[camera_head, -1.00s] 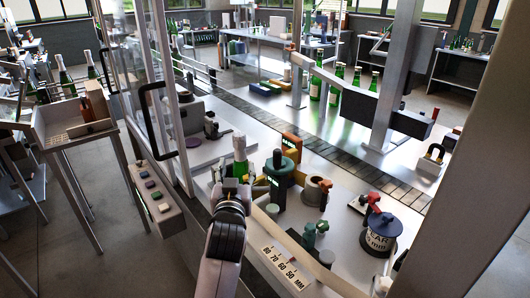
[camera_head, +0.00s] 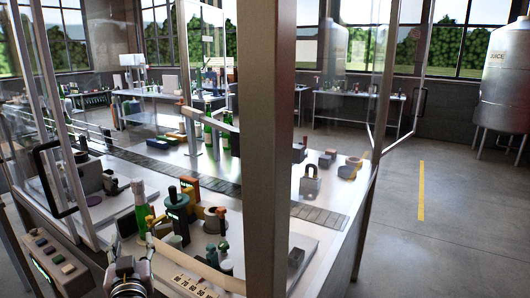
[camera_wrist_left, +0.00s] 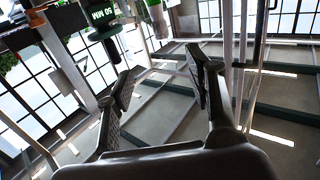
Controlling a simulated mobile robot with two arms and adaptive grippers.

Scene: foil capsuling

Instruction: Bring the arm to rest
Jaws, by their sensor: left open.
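My left gripper (camera_head: 126,266) shows at the bottom left of the head view, in front of the workbench (camera_head: 330,215). In the left wrist view its two fingers (camera_wrist_left: 163,82) are spread apart, with nothing between them. A green bottle with a pale top (camera_head: 140,205) stands on the bench beyond the gripper, and the gripper is apart from it. A dark green device (camera_head: 178,215) stands to the right of that bottle. In the wrist view a green body marked 50 MM (camera_wrist_left: 103,33) shows beyond the fingers. My right gripper is not in view.
A grey post (camera_head: 266,150) stands upright in front of the bench and hides part of it. Clear panels with black handles stand at left and right. A millimetre scale (camera_head: 190,287) lies near the gripper. Open floor (camera_head: 455,245) with a yellow line is at right.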

